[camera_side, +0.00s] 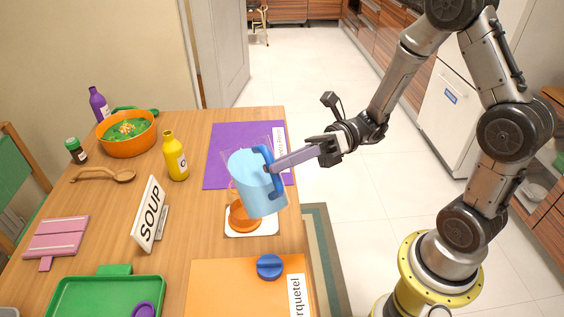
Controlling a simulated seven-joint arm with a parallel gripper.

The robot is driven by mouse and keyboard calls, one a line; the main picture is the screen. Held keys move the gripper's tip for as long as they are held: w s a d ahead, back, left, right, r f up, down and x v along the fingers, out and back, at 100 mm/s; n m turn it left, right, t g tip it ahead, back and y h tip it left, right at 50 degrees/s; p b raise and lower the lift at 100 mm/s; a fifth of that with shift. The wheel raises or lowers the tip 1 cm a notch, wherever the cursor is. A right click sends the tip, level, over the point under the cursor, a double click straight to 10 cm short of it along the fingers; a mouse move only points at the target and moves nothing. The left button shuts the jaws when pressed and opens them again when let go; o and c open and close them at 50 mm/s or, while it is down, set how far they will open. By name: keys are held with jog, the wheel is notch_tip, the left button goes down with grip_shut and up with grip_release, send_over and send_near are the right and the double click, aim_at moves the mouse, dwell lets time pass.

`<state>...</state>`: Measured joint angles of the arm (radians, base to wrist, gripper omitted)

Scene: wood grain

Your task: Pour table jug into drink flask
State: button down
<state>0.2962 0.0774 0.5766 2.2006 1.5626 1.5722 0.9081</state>
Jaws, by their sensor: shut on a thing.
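The table jug (254,185) is clear with light blue contents and a dark blue handle (271,168). It is off the table and tilted, its top toward the upper left. My gripper (276,163) is shut on the handle from the right. An orange vessel (243,217), which looks like the drink flask, stands on a white mat (262,226) below and behind the jug. The jug hides much of it, so its mouth is unclear. No falling stream can be made out.
A purple mat (213,165) lies behind the jug. An orange board (225,284) with a blue knob-like piece (270,266) is in front. A SOUP sign (149,214), yellow bottle (175,157), orange bowl (127,144) and green tray (95,298) stand left.

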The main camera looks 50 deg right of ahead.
jog(key=shift+w+d+r+m, duration=0.1)
jog(key=shift+w+r+m, duration=0.15)
jog(key=shift+m, duration=0.35)
jog(key=shift+w+d+r+m, duration=0.15)
jog(key=shift+w+m, duration=0.2)
jog(key=shift+m, duration=0.25)
dwell(6.8)
